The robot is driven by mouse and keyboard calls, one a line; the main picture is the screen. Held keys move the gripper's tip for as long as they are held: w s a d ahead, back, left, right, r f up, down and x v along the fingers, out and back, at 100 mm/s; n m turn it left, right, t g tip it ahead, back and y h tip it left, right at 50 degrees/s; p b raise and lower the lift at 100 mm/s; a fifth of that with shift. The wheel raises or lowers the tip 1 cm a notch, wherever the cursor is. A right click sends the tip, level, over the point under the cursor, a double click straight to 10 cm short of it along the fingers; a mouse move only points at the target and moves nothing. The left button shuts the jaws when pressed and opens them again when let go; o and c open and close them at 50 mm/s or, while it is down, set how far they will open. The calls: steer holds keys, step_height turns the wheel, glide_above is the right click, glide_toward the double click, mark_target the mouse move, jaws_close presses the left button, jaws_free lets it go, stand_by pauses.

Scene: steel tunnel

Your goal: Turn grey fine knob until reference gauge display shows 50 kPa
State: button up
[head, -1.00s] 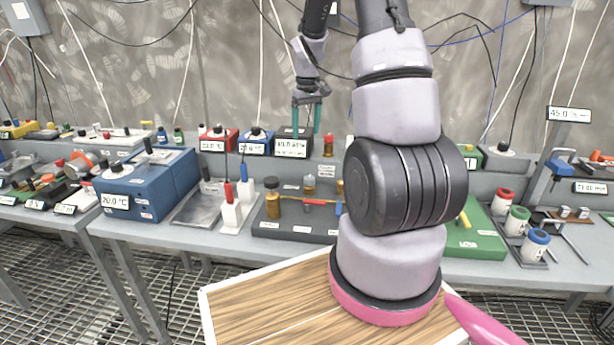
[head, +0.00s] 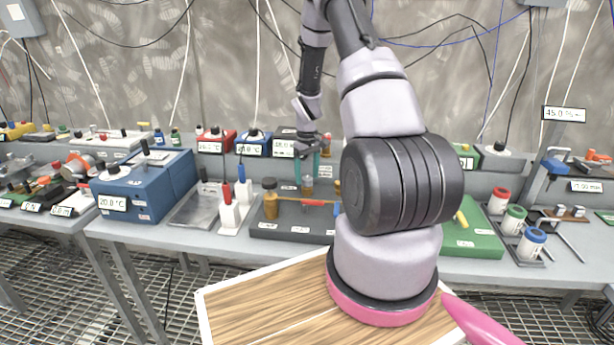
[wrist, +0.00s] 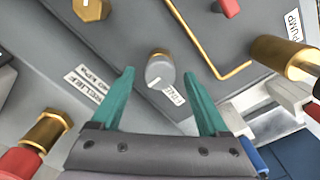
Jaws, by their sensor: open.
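The grey fine knob (wrist: 160,73) shows in the wrist view, with a white line on its face, a brass collar and a "FINE" label beside it. My gripper (wrist: 160,76) is open, with one teal finger to each side of the knob and visible gaps; whether the tips reach its depth is unclear. In the head view my gripper (head: 307,170) is low over the dark grey pump base (head: 285,230), and the knob cannot be made out. A small display (head: 284,149) behind it is partly hidden by my arm; I cannot tell its unit or whether it is the reference gauge.
Around the knob are a bent brass rod (wrist: 222,73), a brass pump cylinder (wrist: 285,57), a brass relief fitting (wrist: 47,130) and another brass knob (wrist: 91,9). A brown bottle (head: 270,200) and white holders (head: 231,214) stand left of my gripper.

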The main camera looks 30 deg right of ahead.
steer(key=shift+f, duration=0.35)
jaws_close()
steer(key=shift+m, duration=0.3)
steer(key=m, duration=0.4)
steer(key=shift+m, duration=2.6)
